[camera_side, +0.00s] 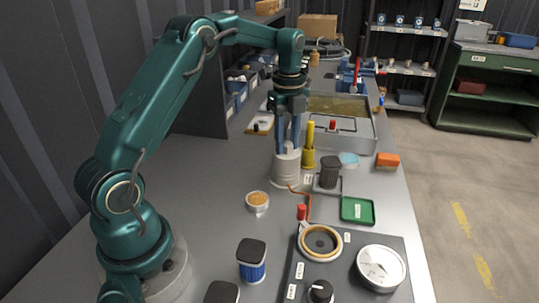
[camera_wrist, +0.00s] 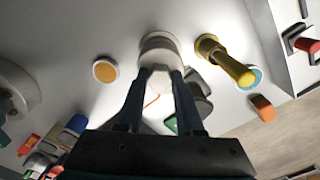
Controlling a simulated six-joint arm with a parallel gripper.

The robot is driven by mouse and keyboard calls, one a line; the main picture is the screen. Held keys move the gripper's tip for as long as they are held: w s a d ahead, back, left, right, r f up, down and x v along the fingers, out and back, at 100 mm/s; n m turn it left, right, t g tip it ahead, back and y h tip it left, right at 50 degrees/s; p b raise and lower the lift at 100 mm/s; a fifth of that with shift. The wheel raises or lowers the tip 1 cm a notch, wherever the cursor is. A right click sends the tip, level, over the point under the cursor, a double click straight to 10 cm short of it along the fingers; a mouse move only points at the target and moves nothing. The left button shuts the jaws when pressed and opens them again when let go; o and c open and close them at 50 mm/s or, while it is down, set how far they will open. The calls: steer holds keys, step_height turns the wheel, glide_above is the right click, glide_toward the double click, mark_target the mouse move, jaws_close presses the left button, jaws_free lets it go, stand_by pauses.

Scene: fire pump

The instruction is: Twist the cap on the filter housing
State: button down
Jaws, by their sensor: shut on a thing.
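The filter housing (camera_side: 285,172) is a pale grey cylinder standing upright on the bench. Its narrower whitish cap (camera_side: 288,150) is on top. My gripper (camera_side: 288,146) points down from above, with its two blue fingers on either side of the cap. In the wrist view, my gripper (camera_wrist: 158,74) is shut on the cap (camera_wrist: 157,84), and the wider housing (camera_wrist: 158,42) shows beyond it. The fingers partly hide the cap in the side view, so any turn of it cannot be told.
A yellow post (camera_side: 309,150) stands close right of the housing, with a dark-topped cylinder (camera_side: 331,173) beside it. A grey tank (camera_side: 350,128) lies behind. A small dish (camera_side: 257,201), green tray (camera_side: 357,210) and gauge (camera_side: 381,267) are nearer. The bench left of the dish is clear.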

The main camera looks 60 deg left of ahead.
steer(key=shift+d+r, duration=0.1)
steer(key=shift+c, duration=1.1)
jaws_free()
steer(key=shift+r, duration=3.45)
